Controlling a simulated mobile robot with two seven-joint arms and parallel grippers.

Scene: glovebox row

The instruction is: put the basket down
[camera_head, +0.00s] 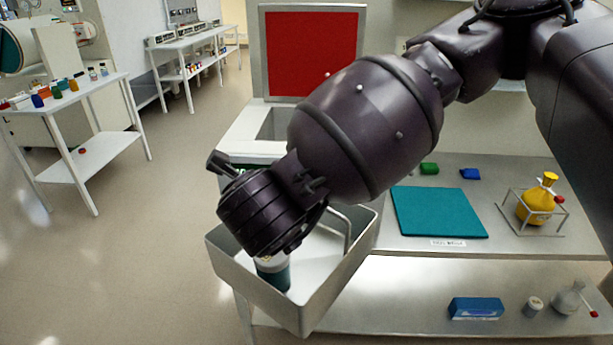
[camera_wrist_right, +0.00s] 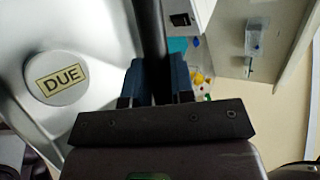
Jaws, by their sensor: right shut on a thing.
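The basket (camera_head: 337,288) is an open grey metal tray with raised walls and a bar handle. In the head view it hangs at the left end of the steel bench, tilted in the picture; I cannot tell whether it touches anything below. A white and teal jar (camera_head: 274,275) stands inside, partly covered by my right wrist. In the right wrist view its round lid (camera_wrist_right: 62,85) reads "DUE". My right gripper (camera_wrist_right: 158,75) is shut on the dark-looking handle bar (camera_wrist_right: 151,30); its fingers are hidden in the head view. My left gripper is out of view.
The bench (camera_head: 440,250) carries a teal mat (camera_head: 438,212), green and blue blocks behind it, and a yellow flask (camera_head: 534,204) in a wire stand at right. A lower shelf holds a blue box (camera_head: 476,308) and glassware. Open floor lies left, before a white cart (camera_head: 92,160).

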